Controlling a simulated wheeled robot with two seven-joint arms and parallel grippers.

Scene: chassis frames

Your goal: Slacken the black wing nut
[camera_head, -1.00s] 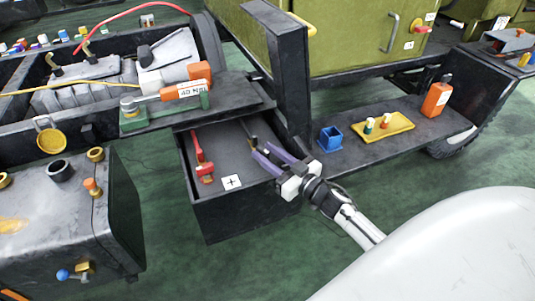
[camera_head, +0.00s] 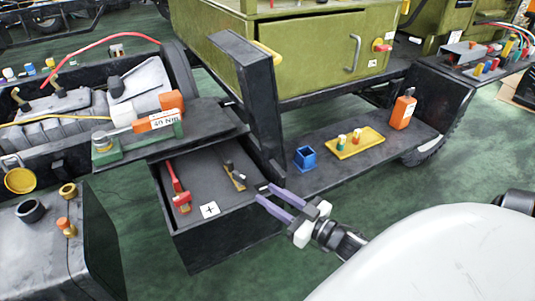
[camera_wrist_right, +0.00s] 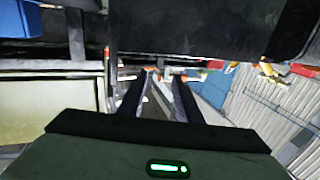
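I cannot make out a black wing nut for certain in either view. My right gripper (camera_head: 267,193) is at the right edge of the open drawer (camera_head: 222,228) in the head view. Its two purple fingers are apart with nothing visible between them. The fingers also show apart in the right wrist view (camera_wrist_right: 158,90). A dark tool with a tan part (camera_head: 235,175) lies in the drawer, left of the fingertips and apart from them. A red tool (camera_head: 178,187) lies further left in it. My left gripper is not in view.
A dark post (camera_head: 262,105) stands behind the drawer. A dark shelf (camera_head: 330,178) at right bears a blue cup (camera_head: 305,158), a yellow tray (camera_head: 376,148) and an orange bottle (camera_head: 403,110). At left, a grey tank (camera_head: 50,255) and an engine bay (camera_head: 50,130) crowd the space.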

